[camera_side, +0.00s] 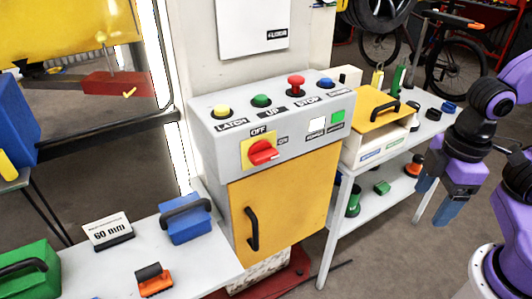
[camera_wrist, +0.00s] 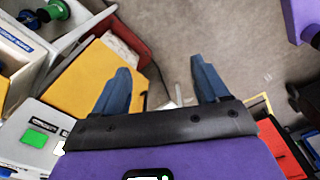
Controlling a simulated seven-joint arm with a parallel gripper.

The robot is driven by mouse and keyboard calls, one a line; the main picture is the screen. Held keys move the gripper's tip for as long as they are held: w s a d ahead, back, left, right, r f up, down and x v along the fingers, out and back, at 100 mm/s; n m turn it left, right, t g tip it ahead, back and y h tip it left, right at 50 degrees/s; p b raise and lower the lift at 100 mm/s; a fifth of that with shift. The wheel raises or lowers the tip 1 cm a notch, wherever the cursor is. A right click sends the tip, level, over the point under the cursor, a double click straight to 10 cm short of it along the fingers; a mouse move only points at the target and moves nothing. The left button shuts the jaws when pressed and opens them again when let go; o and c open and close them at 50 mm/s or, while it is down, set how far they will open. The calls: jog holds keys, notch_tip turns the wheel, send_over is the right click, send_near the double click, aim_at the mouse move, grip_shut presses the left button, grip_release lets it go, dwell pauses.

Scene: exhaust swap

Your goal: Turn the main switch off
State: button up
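The main switch (camera_side: 263,152) is a red rotary knob on a yellow plate on the sloped front of the grey control cabinet (camera_side: 207,152). OFF is printed above it and ON to its right. The knob's grip lies roughly sideways, towards the ON side. My gripper (camera_side: 431,207) is far to the right of the switch, beyond the side table, pointing down. Its blue fingers stand apart and empty, as the wrist view (camera_wrist: 160,72) also shows. The switch is not visible in the wrist view.
Yellow, green, red and blue buttons (camera_side: 296,85) line the panel above the switch. A yellow-lided box (camera_side: 377,108) stands on the shelved table to the right. A blue block (camera_side: 185,219) and an orange-handled tool (camera_side: 155,280) sit on the front-left table. Open floor lies below my gripper.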

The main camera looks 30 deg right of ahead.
jog(key=shift+o, duration=1.2)
jog(key=w+a+r+m+t, duration=0.2)
jog(key=w+a+r+m, duration=0.3)
jog(key=w+a+r, duration=0.3)
jog(key=w+a, duration=0.3)
jog(key=w, duration=0.1)
jog(key=shift+w+m, duration=0.25)
jog(key=shift+m, duration=0.15)
jog(key=m+t, duration=0.2)
jog(key=m, duration=0.4)
send_near(266, 155)
jog(key=x, duration=0.8)
jog(key=shift+f, duration=0.15)
jog(key=c, duration=1.1)
